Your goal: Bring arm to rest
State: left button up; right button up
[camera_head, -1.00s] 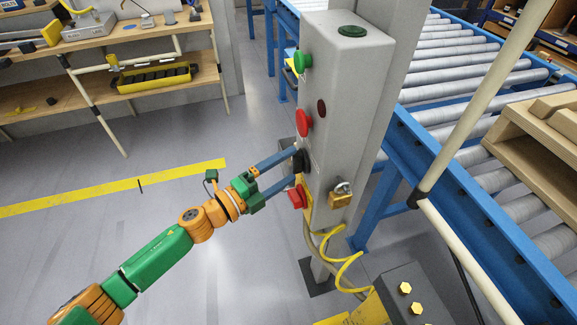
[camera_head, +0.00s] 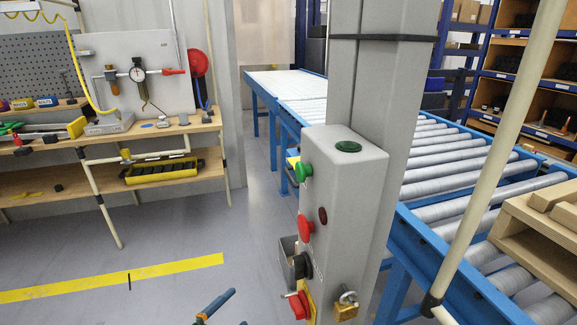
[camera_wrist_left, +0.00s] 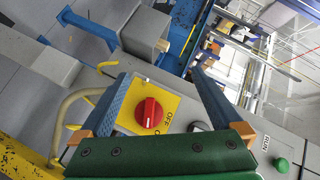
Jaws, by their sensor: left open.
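My left gripper (camera_head: 239,307) is at the bottom edge of the head view, with only its blue fingers partly showing. It is left of the grey control post (camera_head: 345,190) and apart from it. In the left wrist view the gripper (camera_wrist_left: 160,75) is open and empty, its fingers spread in front of the panel. Between them shows the red rotary switch (camera_wrist_left: 149,113) on its yellow plate. The black knob (camera_wrist_left: 198,127) is beside the right finger, partly hidden. In the head view the black knob (camera_head: 301,265) sits above the red switch (camera_head: 299,304). My right gripper is not in view.
A green button (camera_head: 303,172) and red button (camera_head: 305,228) stick out of the post. A padlock (camera_head: 346,308) hangs low on it. A roller conveyor (camera_head: 470,180) stands right. A wooden workbench (camera_head: 150,130) stands left. Floor (camera_head: 190,230) between is clear.

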pick_arm(q)
jog(key=s+a+f+n+g+y, duration=0.3)
jog(key=s+a+f+n, duration=0.15)
jog(key=s+f, duration=0.5)
jog(key=s+a+f+n+g+y, duration=0.3)
jog(key=s+f+n, duration=0.35)
jog(key=f, duration=0.55)
jog(key=s+d+f+n+g, duration=0.1)
jog(key=s+f+n+g, duration=0.1)
jog(key=s, duration=0.9)
jog(key=s+d+f+n+g+y, duration=0.1)
jog(key=s+f+g, duration=0.3)
jog(key=s, duration=0.7)
jog(key=shift+d+f+n+g+p, duration=0.3)
jog(key=shift+d+f+n+p, duration=0.1)
jog(key=shift+f+n, duration=0.4)
